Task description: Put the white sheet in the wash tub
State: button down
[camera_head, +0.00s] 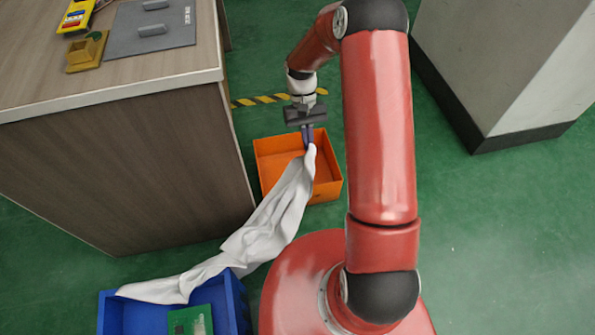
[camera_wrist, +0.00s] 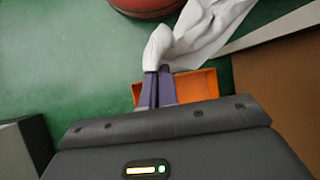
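The white sheet (camera_head: 265,225) hangs as a long strip from my gripper (camera_head: 308,140) down to the left, its far end lying over the blue tub (camera_head: 110,315). My gripper's fingers are shut on the sheet's upper end, over the orange tub (camera_head: 328,190). In the wrist view, the fingers (camera_wrist: 157,88) pinch a bunched corner of the sheet (camera_wrist: 205,25), and the orange tub (camera_wrist: 205,84) shows behind them. The orange tub's visible inside looks empty. The views do not show clearly which tub is the wash tub.
A wooden counter (camera_head: 120,150) stands at the left, its edge close beside the sheet. It bears a grey plate (camera_head: 150,28), a yellow device (camera_head: 78,14) and a small yellow fixture (camera_head: 86,52). A green labelled item (camera_head: 190,320) lies in the blue tub. A grey block (camera_head: 510,60) stands right.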

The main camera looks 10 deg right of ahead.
jog(key=w+r, duration=0.2)
jog(key=w, duration=1.2)
jog(key=shift+w+a+r, duration=0.25)
jog(key=shift+w, duration=0.15)
notch_tip(320, 180, down, 12)
jog(key=b, duration=0.6)
jog(key=c, duration=1)
grip_release()
jog(key=shift+o, duration=0.3)
jog(key=o, duration=0.7)
jog(key=shift+c, duration=0.2)
